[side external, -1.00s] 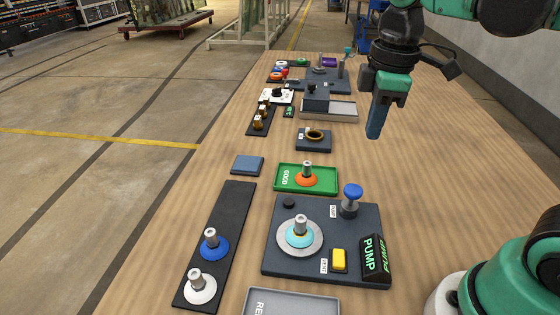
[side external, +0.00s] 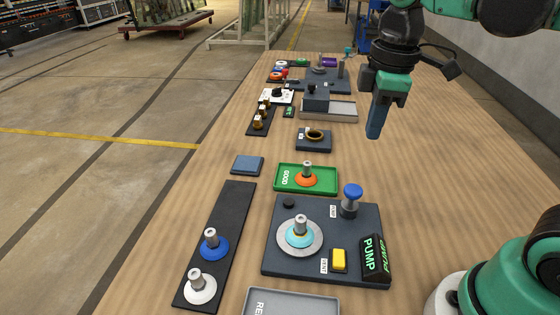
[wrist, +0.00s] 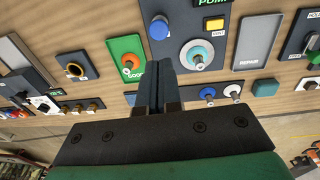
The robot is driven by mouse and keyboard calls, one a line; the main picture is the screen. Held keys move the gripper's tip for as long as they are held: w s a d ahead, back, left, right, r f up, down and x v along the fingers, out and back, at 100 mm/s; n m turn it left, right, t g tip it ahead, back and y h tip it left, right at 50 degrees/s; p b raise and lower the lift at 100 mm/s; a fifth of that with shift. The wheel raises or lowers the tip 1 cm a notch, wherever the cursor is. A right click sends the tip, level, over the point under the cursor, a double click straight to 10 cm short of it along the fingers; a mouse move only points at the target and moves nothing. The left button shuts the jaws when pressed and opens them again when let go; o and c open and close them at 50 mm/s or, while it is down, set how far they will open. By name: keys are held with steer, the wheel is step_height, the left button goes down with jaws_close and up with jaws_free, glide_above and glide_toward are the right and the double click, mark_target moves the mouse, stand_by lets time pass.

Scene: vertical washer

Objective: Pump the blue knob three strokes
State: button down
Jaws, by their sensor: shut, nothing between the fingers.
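The blue knob (side external: 352,191) stands upright on a short post at the back right of the dark pump panel (side external: 280,262). In the wrist view the blue knob (wrist: 159,27) is just beyond my fingertips. The panel also bears a light-blue cup with a metal stem (side external: 300,230), a yellow button (side external: 339,259) and a black sign reading PUMP in green (side external: 375,258). My gripper (side external: 374,136) is shut and empty. It hangs in the air above the table, beyond and to the right of the knob, not touching it.
A green tray marked GOOD (side external: 293,189) holds an orange cup beside the panel. A dark strip (side external: 228,217) bears a blue and a white cup at left. A grey tray (side external: 290,303) lies in front. Several fixtures fill the far table; bare wood lies right of the panel.

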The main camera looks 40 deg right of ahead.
mark_target(359, 190)
steer(key=shift+w+d+f+n+t+y, duration=0.1)
steer(key=shift+d+f+n+t+y, duration=0.1)
steer(key=shift+n+t+y, duration=0.85)
steer(key=shift+w+d+f+n+t+y, duration=0.1)
steer(key=shift+f+n+t+y, duration=0.2)
steer(key=shift+n+t, duration=0.8)
steer(key=shift+w+d+f+n+t+y, duration=0.15)
steer(key=shift+n+t+y, duration=0.5)
steer(key=shift+t, duration=0.9)
steer(key=shift+s+f, duration=0.1)
steer(key=shift+f, duration=4.3)
steer(key=shift+f, duration=0.1)
steer(key=shift+f, duration=0.35)
